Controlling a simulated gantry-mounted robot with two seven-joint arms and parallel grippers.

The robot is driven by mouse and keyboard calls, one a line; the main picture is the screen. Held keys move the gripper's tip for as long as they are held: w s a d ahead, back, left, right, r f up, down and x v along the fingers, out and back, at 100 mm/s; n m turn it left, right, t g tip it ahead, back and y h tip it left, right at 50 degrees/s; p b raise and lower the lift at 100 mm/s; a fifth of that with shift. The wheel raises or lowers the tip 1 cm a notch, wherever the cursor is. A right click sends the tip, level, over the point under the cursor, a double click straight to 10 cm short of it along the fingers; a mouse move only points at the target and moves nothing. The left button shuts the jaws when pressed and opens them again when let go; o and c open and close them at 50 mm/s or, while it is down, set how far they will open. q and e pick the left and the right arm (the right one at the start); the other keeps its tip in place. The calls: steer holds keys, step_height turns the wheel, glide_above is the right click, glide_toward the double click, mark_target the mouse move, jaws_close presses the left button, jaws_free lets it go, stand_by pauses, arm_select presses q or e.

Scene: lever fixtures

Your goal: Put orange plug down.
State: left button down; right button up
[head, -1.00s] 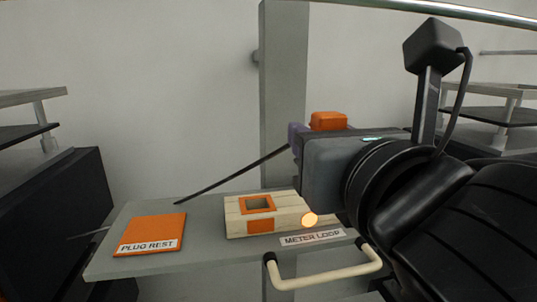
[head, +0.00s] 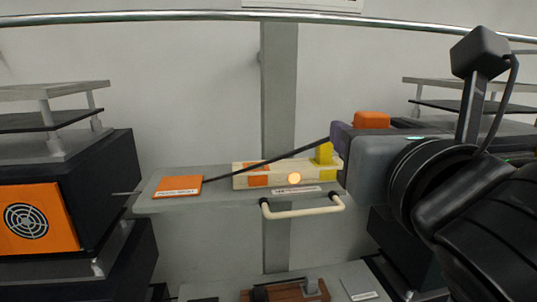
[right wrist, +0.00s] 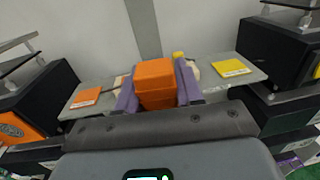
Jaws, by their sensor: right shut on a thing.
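The orange plug (right wrist: 155,82) is held between the purple fingers of my right gripper (right wrist: 157,92) in the right wrist view. In the head view the orange plug (head: 372,120) shows above my right gripper (head: 340,137), raised over the shelf's right part. A black cable runs from near the gripper down left to the shelf. The orange plug rest pad (head: 178,187) lies flat and bare at the shelf's left end; it also shows in the right wrist view (right wrist: 86,97). My left gripper is not in view.
A cream block with orange and yellow sockets (head: 280,176) and a lit round lamp (head: 294,178) stands mid-shelf. A pale handle (head: 303,212) juts from the shelf front (head: 225,203). A yellow pad (right wrist: 229,65) lies to the right. Dark cabinets flank the shelf.

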steer(key=d+m+g+h, duration=0.4)
steer(key=d+m+h, duration=0.7)
steer(key=d, duration=1.9)
steer(key=w+a+f+n+t+y, duration=0.1)
steer(key=w+a+f+n+y, duration=0.3)
steer(key=f, duration=0.5)
steer(key=w+a+f+n+t+y, duration=0.2)
steer(key=w+a+f, duration=0.35)
steer(key=f, duration=0.45)
steer(key=w+a+f+n+t+y, duration=0.1)
steer(key=w+a+f+n+y, duration=0.3)
steer(key=f, duration=0.5)
steer(key=s+a+f, duration=0.2)
steer(key=a+f, duration=0.1)
steer(key=f, duration=0.6)
steer(key=s+a+f, duration=0.2)
steer(key=f, duration=0.8)
steer(key=s+f, duration=0.9)
steer(key=f, duration=0.1)
steer(key=r+p, duration=0.2)
steer(key=a+r+p, duration=0.1)
steer(key=r+p, duration=0.1)
